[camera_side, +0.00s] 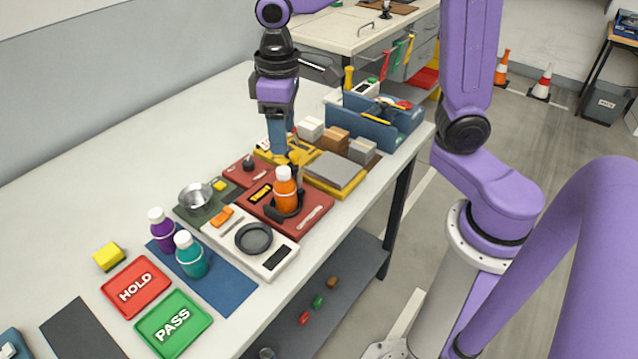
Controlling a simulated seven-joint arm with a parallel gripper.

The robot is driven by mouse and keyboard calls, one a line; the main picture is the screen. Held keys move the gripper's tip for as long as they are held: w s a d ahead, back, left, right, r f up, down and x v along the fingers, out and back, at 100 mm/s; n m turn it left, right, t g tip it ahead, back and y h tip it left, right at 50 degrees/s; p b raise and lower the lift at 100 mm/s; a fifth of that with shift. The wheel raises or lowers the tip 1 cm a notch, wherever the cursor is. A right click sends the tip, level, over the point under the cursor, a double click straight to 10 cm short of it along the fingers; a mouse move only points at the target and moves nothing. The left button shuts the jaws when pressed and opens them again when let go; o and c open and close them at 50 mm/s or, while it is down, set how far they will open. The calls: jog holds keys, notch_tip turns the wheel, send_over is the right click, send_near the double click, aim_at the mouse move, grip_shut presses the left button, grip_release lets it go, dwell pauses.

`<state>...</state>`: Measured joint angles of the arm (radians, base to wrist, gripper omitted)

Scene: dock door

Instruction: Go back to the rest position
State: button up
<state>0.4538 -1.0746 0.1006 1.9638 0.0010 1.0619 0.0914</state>
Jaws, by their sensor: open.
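My gripper (284,152) points down over the back part of the work table (90,200). Its fingers are seen edge-on, open, with nothing visible held between them. Their tips are close to a yellow fixture (268,153), behind the orange bottle (286,190) in the picture. I cannot tell whether they touch anything. The orange bottle with a white cap stands upright on a red base (312,218), in a dark holder.
A purple bottle (163,232) and a teal bottle (189,257) stand on a blue mat (230,290). Red HOLD (136,286) and green PASS (173,323) plates lie in front. Small blocks (335,138) and a blue tool caddy (362,128) are to the right. The table's left side is clear.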

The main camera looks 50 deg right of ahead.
jog(key=s+d+f+n, duration=0.1)
jog(key=s+d+n, duration=0.2)
jog(key=s, duration=0.7)
jog(key=s+d+f+n, duration=0.2)
jog(key=s+d+n, duration=0.1)
jog(key=s, duration=0.7)
jog(key=shift+s+d+f+n, duration=0.2)
jog(key=shift+s+d+n, duration=0.1)
jog(key=shift+s+d, duration=0.1)
jog(key=shift+w+a, duration=0.1)
